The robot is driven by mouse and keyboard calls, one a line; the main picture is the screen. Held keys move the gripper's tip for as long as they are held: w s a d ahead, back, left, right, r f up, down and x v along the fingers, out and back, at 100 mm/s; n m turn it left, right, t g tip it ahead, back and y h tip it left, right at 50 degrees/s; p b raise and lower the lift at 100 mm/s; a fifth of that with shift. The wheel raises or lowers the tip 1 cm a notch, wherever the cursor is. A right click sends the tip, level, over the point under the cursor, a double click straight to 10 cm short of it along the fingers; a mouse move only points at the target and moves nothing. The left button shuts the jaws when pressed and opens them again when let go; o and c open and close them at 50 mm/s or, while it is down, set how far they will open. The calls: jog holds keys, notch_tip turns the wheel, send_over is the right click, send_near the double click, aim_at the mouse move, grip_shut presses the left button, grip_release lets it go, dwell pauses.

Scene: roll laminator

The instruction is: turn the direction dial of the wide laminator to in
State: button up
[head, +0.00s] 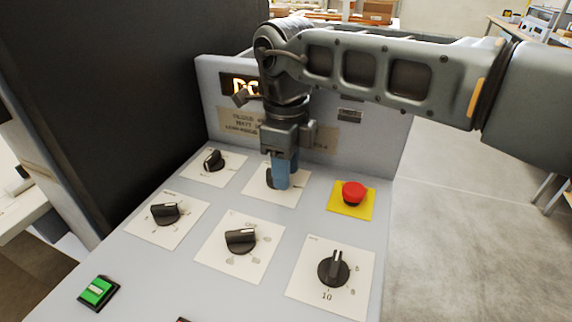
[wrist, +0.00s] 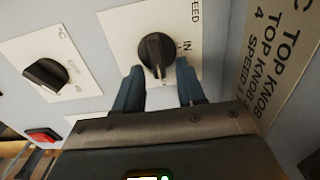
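The direction dial (wrist: 155,50) is a black knob on a white plate, with "IN" printed to its right and partly visible letters "EED" above that in the wrist view. Its grip bar runs nearly up and down in that picture, not clearly towards "IN". My gripper (wrist: 158,88) has its two blue fingers apart, one on either side of the knob, with small gaps visible. In the head view my gripper (head: 284,185) points down over the middle plate of the back row, and its fingers hide most of the dial (head: 270,178).
Other black knobs stand close by: back left (head: 212,160), left (head: 165,213), front middle (head: 240,240) and front right (head: 334,268). A red mushroom button (head: 353,193) is right of my gripper. A green switch (head: 98,292) is front left. An upright panel (head: 350,150) rises behind.

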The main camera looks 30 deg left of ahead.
jog(key=shift+c, duration=0.2)
grip_shut()
jog(key=shift+w+n, duration=0.1)
jog(key=shift+n, duration=0.3)
jog(key=n, duration=0.1)
jog(key=n+b, duration=0.2)
jog(key=shift+w+a+n, duration=0.15)
jog(key=shift+w+n, duration=0.1)
jog(key=shift+n, duration=0.05)
jog(key=n, duration=0.4)
jog(key=shift+w+a+n+b, duration=0.2)
jog(key=shift+a+n+b, duration=0.1)
jog(key=shift+b, duration=0.1)
jog(key=n, duration=0.4)
jog(key=shift+w+a+n, duration=0.1)
jog(key=shift+a+n, duration=0.15)
jog(key=shift+n, duration=0.05)
jog(key=shift+a+n+b, duration=0.15)
jog(key=shift+n, duration=0.95)
jog(key=shift+a+n+b, duration=0.15)
jog(key=shift+n, duration=0.95)
